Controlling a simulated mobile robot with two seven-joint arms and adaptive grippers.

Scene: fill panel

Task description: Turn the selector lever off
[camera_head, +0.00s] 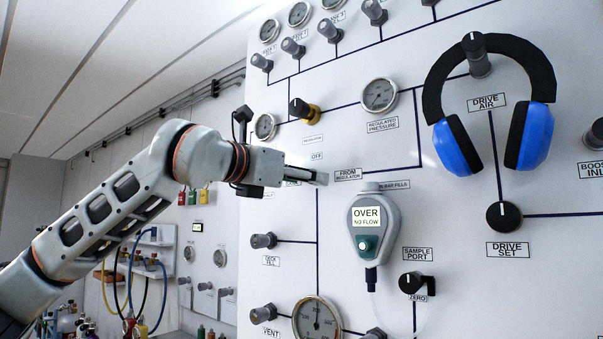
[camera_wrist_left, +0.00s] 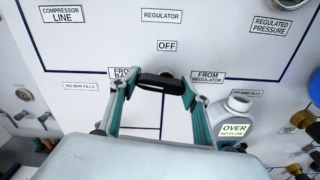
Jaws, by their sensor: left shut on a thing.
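The selector lever (camera_wrist_left: 160,82) is a black bar in the left wrist view, lying nearly level on the white panel. It sits below the OFF label (camera_wrist_left: 167,46) and between the FROM BANK label (camera_wrist_left: 124,73) and the FROM REGULATOR label (camera_wrist_left: 208,77). I cannot tell which label it points to. My left gripper (camera_wrist_left: 160,86) is shut on the lever, with one finger at each end of the bar. In the head view my left gripper (camera_head: 321,179) reaches the panel from the left and hides the lever. My right gripper is not in view.
A grey handheld meter (camera_head: 365,228) reading OVER, NO FLOW is mounted just right of my gripper. A yellow-based regulator knob (camera_head: 303,110) is above. Blue headphones (camera_head: 490,105) hang at upper right. Gauges and knobs cover the panel (camera_head: 450,210).

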